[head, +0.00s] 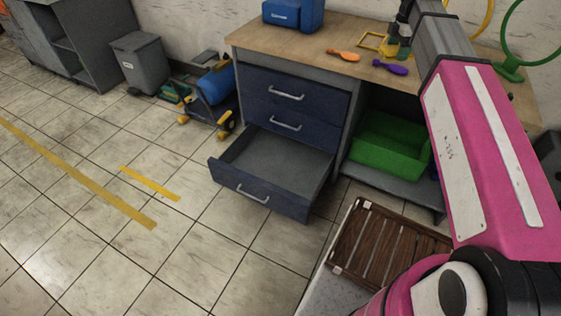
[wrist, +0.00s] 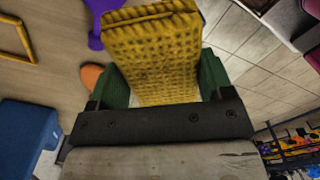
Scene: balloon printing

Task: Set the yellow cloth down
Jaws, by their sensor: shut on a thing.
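The yellow cloth (wrist: 155,50) is a thick, waffle-textured folded pad. In the wrist view it stands between the green fingers of my gripper (wrist: 160,82), which is shut on it. In the head view the cloth (head: 391,47) shows as a small yellow patch under my gripper (head: 402,48), over the right part of the wooden worktop (head: 330,30). I cannot tell whether the cloth touches the worktop. My arm hides part of the worktop's right side.
A blue box (head: 293,15) stands at the back. The bottom drawer (head: 272,172) is open and empty. A green bin (head: 390,148) sits under the worktop.

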